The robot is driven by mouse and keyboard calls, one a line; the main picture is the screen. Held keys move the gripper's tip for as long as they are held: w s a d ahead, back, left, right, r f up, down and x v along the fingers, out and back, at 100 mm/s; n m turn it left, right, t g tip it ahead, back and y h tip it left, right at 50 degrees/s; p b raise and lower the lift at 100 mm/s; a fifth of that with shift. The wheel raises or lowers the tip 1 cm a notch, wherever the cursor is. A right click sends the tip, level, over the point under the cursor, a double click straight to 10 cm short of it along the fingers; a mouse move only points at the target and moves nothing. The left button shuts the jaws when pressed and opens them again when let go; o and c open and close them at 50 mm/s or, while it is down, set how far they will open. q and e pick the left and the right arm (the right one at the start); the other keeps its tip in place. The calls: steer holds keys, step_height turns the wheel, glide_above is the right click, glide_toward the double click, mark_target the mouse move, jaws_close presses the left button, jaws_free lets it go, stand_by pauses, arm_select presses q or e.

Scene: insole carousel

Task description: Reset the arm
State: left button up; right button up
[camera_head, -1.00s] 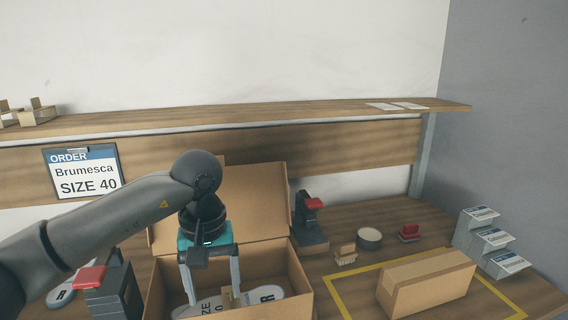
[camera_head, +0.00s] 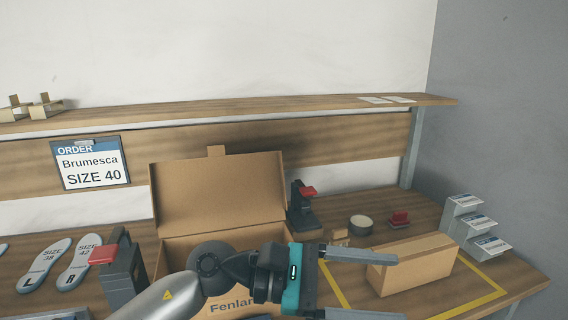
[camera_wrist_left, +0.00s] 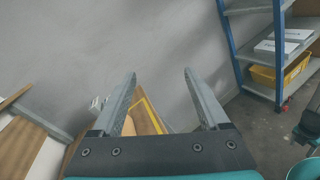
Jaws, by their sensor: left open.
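My left gripper (camera_head: 362,285) is in front of the open cardboard box at the front of the bench, its fingers pointing right. In the left wrist view its two fingers (camera_wrist_left: 160,95) are spread wide with nothing between them. My left arm comes in from the bottom and covers part of the open box (camera_head: 215,195), whose lid stands up at the back. The inside of the box is mostly hidden.
A closed carton (camera_head: 415,268) lies in a yellow outline on the right, close behind the left fingers. A black-and-red tool (camera_head: 124,270) stands left of the box, near insoles (camera_head: 44,264). A blue shelf rack (camera_wrist_left: 270,50) stands beyond.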

arm_select(q)
steer(key=w+a+r+n+t+h, duration=0.3)
steer(key=r+n+t+h, duration=0.35)
steer(key=n, duration=0.65)
steer(key=w+a+n+t+y, duration=0.6)
steer(key=a+n+t+y, duration=0.3)
steer(key=n+t, duration=0.65)
steer(key=a+f+n+g+y, duration=0.4)
steer(key=a+f+n+y, duration=0.6)
steer(key=f+n+y, duration=0.6)
steer(key=s+a+f+n+g+h, duration=0.1)
steer(key=s+a+f+n+g, duration=0.2)
steer(key=s+f+n+g, duration=0.6)
steer(key=s+a+f+n+g+h, duration=0.1)
steer(key=s+a+f+n+g, duration=0.3)
steer(key=s+f, duration=0.85)
steer(key=s+f+g+b, duration=0.1)
steer(key=s+f, duration=0.1)
steer(key=f, duration=0.9)
steer(key=s+f, duration=0.2)
steer(key=f, duration=0.9)
steer(key=s+a+f+g, duration=0.1)
steer(key=s+f, duration=1.1)
steer(key=s, duration=0.2)
steer(key=shift+s+a+f+g+b, duration=0.2)
steer(key=shift+a+f+g+b, duration=0.05)
steer(key=shift+a+g+b, duration=0.1)
arm_select(e)
steer(key=shift+s+f, duration=0.1)
steer(key=shift+f, duration=0.8)
